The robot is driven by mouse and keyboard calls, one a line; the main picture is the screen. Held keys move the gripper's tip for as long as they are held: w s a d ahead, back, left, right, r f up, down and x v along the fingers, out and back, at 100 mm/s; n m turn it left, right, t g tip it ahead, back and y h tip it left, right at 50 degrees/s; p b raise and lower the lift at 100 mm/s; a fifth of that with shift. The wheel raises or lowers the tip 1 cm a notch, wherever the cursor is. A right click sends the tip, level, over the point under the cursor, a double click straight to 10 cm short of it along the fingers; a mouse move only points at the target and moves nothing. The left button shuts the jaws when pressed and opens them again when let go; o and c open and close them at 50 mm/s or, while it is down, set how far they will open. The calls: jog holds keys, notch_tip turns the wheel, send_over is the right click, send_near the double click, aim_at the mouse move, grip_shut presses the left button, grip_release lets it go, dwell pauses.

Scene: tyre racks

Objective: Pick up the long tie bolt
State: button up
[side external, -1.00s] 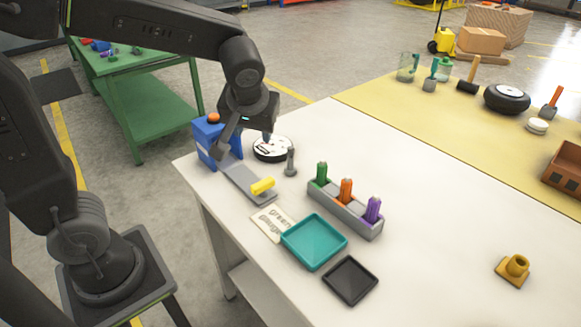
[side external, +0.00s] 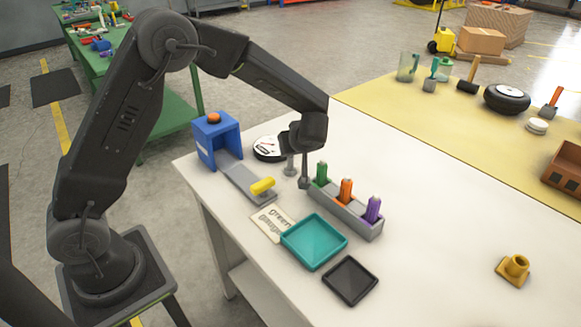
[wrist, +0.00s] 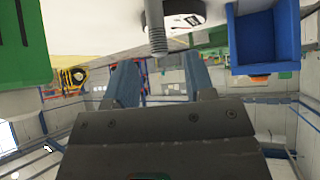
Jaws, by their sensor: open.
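The long tie bolt (side external: 290,164) is grey and stands upright on the white table. Its threaded shank (wrist: 156,38) shows at the top middle of the wrist view, its other end cut off by the frame. My gripper (side external: 305,182) is low over the table, just right of the bolt in the side view. In the wrist view my gripper (wrist: 160,78) has its two blue-grey fingers apart, with nothing between them. The bolt is ahead of the gap, in line with it, and appears clear of the fingers.
A grey holder (side external: 335,208) with green, orange and purple pegs stands close right of my gripper. A round white-faced dial (side external: 266,148) and a blue stand (side external: 205,150) are to the left. A teal tray (side external: 314,241) and black tray (side external: 350,281) lie in front.

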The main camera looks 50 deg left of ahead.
aim_at(290, 160)
jog(key=shift+x, duration=3.45)
jog(key=shift+w, duration=0.1)
jog(key=shift+c, duration=0.3)
grip_shut()
